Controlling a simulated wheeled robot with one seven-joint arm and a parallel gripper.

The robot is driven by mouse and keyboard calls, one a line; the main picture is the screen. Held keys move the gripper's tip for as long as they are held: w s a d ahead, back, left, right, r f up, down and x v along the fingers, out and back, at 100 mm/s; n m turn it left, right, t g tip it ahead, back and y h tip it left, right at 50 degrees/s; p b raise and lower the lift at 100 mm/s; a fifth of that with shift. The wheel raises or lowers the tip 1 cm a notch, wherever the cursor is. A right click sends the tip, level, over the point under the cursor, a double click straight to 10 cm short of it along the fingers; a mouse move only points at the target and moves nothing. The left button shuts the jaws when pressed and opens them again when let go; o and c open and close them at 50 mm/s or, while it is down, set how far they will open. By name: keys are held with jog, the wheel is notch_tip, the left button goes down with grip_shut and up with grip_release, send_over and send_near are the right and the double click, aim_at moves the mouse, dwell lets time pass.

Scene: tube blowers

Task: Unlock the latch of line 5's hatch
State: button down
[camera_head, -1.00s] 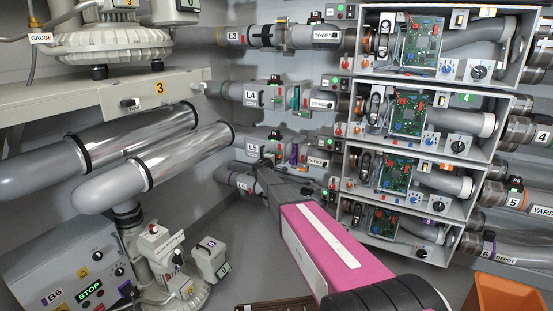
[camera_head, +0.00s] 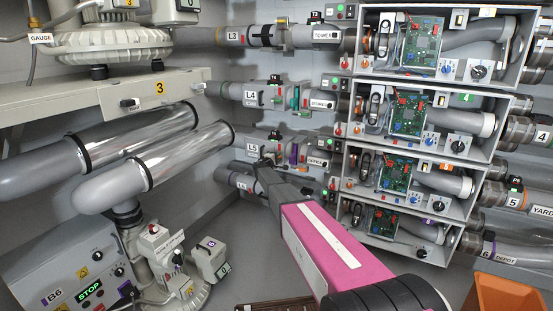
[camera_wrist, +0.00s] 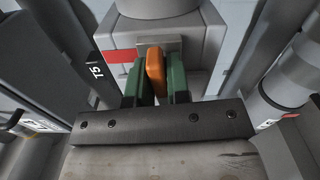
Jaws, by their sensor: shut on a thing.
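Line 5's pipe (camera_head: 236,148) carries the L5 label and runs along the back wall, second from the bottom. My gripper (camera_wrist: 155,80) is at this line, at the end of my pink and grey arm. In the wrist view its two green fingers stand on either side of an upright orange latch handle (camera_wrist: 155,70) and are shut on it. The handle stands in front of a small metal bracket (camera_wrist: 146,45) on a grey housing (camera_wrist: 160,28). In the head view my gripper and arm hide the latch.
The L4 line (camera_head: 262,95) runs just above and the L6 pipe (camera_head: 238,181) just below. Boxes with circuit boards (camera_head: 407,114) are stacked at the right. An orange bin (camera_head: 505,297) stands at the lower right. Silver pipes (camera_head: 160,160) fill the left.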

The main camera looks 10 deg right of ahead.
jog(key=n, duration=0.8)
jog(key=shift+n, duration=0.4)
jog(key=n, duration=0.4)
jog(key=shift+n, duration=1.9)
jog(key=c, duration=1.1)
grip_release()
jog(key=shift+c, duration=0.2)
jog(key=v, duration=1.1)
